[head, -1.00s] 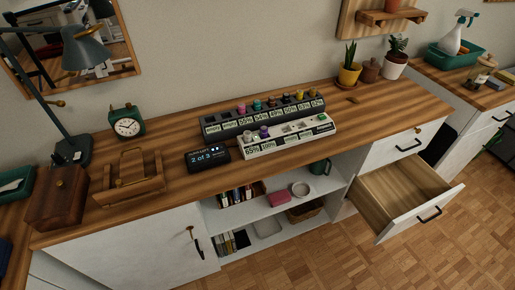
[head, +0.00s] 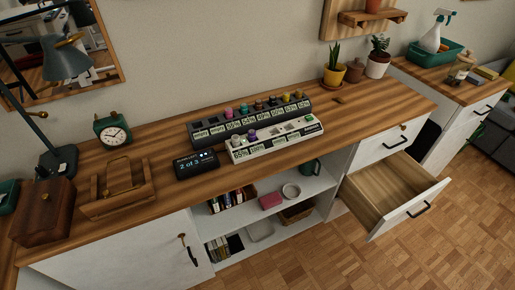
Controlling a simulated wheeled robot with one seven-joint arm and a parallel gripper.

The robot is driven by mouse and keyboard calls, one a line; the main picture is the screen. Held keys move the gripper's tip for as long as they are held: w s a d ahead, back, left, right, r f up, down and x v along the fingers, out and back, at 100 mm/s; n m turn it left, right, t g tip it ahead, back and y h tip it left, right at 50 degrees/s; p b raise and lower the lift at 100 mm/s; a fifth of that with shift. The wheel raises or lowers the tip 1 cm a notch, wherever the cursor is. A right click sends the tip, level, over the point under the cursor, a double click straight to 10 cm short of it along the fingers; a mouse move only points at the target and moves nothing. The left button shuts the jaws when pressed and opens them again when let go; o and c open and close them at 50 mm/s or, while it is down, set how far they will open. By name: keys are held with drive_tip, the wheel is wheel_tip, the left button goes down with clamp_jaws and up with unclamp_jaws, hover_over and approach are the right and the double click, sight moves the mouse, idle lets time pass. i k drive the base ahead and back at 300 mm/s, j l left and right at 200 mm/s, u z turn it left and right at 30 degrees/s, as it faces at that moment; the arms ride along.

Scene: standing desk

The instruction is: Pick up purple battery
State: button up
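A purple battery (head: 252,134) stands upright in the white charging rack (head: 285,144) on the desk, in the rack's left half. A whitish battery (head: 236,141) stands just left of it. Behind, the black rack (head: 205,132) holds several batteries with coloured tops; a pink-magenta one (head: 228,112) is at the left of that row. Small percentage labels run along both racks' fronts. A dark display (head: 195,164) reading "2 of 3" sits left of the white rack. My gripper is not in view.
A wooden tray with a handle (head: 117,190), a wooden box (head: 43,212), a green clock (head: 113,130) and a lamp (head: 64,60) occupy the desk's left. Potted plants (head: 378,62) stand at the back right. An open drawer (head: 395,195) juts out below right. The desktop right of the racks is mostly clear.

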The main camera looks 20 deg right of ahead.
sight(252, 133)
drive_tip(key=i+j+u, duration=0.45)
drive_tip(key=i+j, duration=0.3)
drive_tip(key=i, duration=0.1)
